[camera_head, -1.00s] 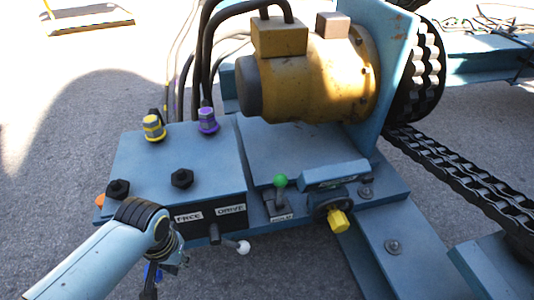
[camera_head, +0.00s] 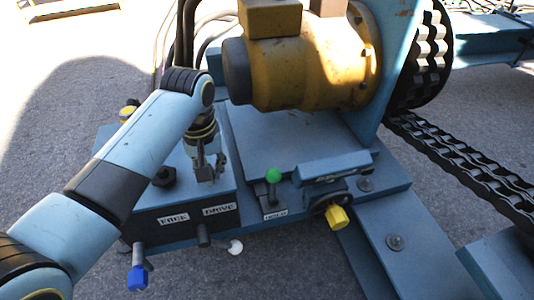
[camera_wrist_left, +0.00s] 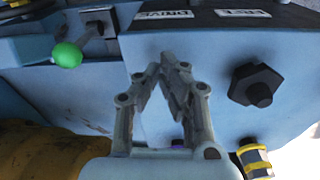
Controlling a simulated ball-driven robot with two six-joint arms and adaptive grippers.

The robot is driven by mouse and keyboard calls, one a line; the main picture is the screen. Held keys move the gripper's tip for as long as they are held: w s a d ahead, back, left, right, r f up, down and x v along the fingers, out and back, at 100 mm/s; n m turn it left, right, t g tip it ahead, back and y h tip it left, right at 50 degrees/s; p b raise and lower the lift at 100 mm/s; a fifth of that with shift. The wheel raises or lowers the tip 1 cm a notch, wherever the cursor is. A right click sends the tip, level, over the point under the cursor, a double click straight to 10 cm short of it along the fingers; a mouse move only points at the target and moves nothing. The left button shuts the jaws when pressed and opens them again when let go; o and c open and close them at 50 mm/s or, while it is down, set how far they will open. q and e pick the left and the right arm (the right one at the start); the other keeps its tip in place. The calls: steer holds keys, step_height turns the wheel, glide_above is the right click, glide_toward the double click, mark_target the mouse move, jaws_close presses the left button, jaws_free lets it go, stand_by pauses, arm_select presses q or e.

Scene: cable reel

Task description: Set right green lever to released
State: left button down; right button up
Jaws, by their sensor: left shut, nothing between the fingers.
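The green lever (camera_head: 273,176) stands in a slot on the blue deck in the head view, its green ball knob up and a small white label, too small to read surely, in front of it. In the left wrist view its green ball (camera_wrist_left: 68,54) is at the upper left, apart from the fingers. My left gripper (camera_head: 208,172) is over the top of the blue control box, to the left of the lever; its fingertips are together and empty, as the left wrist view shows too (camera_wrist_left: 166,62). My right gripper is in neither view.
Around the lever are a yellow knob (camera_head: 338,217), a white-balled lever (camera_head: 235,246), a blue knob (camera_head: 138,277) and a black knob (camera_head: 164,177). The yellow motor (camera_head: 300,65) stands behind. The deck between box and lever is bare.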

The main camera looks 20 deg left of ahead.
arm_select(q)
steer(key=w+d+r+n, duration=0.1)
steer(key=w+d+r, duration=0.1)
steer(key=w, duration=0.5)
steer(key=w+d+r+n+g, duration=0.1)
steer(key=w+d+r+n, duration=0.1)
steer(key=w, duration=0.5)
step_height(320, 180, up, 2)
steer(key=shift+w+d+r+h, duration=0.1)
steer(key=shift+w+d+h, duration=0.3)
steer(key=shift+d, duration=0.1)
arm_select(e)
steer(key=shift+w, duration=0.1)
arm_select(q)
steer(key=shift+s, duration=0.1)
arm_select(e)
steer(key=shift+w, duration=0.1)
arm_select(q)
steer(key=s+d+f+b, duration=0.3)
steer(key=f+b, duration=0.3)
steer(key=f, duration=0.4)
steer(key=shift+d+f, duration=0.15)
steer(key=shift+f, duration=0.25)
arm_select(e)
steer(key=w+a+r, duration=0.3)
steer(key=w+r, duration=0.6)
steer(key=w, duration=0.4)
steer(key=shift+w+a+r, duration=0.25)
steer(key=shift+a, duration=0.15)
